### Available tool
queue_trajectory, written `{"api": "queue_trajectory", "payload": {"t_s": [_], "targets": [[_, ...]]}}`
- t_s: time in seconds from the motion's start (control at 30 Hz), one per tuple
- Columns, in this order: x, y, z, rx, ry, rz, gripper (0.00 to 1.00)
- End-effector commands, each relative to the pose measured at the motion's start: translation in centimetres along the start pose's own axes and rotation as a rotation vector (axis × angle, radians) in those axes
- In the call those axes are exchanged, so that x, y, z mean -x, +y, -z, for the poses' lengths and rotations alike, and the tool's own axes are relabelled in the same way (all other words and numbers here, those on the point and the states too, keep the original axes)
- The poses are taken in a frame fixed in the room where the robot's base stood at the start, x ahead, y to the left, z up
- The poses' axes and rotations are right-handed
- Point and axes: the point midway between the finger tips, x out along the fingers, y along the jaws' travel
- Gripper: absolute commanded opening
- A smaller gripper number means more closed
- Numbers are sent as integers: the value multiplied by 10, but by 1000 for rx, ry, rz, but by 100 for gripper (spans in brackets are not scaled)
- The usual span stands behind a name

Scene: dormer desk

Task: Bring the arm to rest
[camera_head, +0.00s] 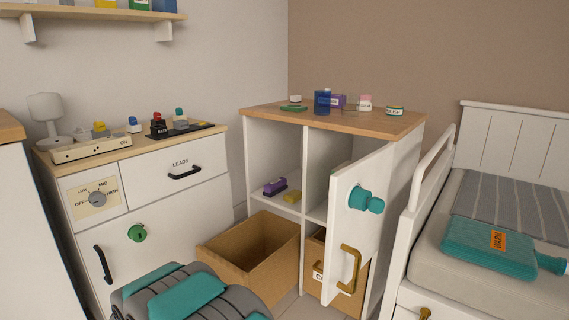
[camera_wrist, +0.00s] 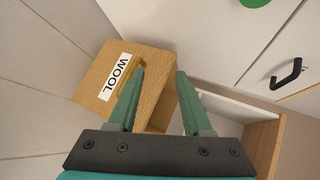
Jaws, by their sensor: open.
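My gripper (camera_wrist: 160,71) shows in the wrist view with its two green fingers apart and nothing clasped between them. A wood-coloured box labelled WOOL (camera_wrist: 104,91) lies beyond the fingers, and the left finger overlaps it in the picture. I cannot tell how far the fingertips are from it. In the head view, a grey and teal part of my arm (camera_head: 188,296) is low at the bottom edge; my gripper is not visible there.
A white cabinet door (camera_head: 357,225) with a teal knob and brass handle stands open. An open cardboard box (camera_head: 228,258) sits on the floor between the white dresser (camera_head: 176,205) and cabinet. A bed (camera_head: 422,262) stands at right. A black handle (camera_wrist: 287,73) is near in the wrist view.

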Motion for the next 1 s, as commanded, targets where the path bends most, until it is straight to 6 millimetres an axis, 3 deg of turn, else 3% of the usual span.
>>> {"api": "queue_trajectory", "payload": {"t_s": [0.03, 0.2, 0.43, 0.67, 0.87, 1.0], "targets": [[8, -22, 10, 27, -33, -14, 50], [37, -58, 34, 168, -173, -86, 50], [96, -85, 82, 386, -336, -177, 50], [174, -82, 144, 619, -475, -289, 50], [254, -60, 207, 816, -578, -416, 50], [316, -33, 253, 940, -647, -530, 50]]}}
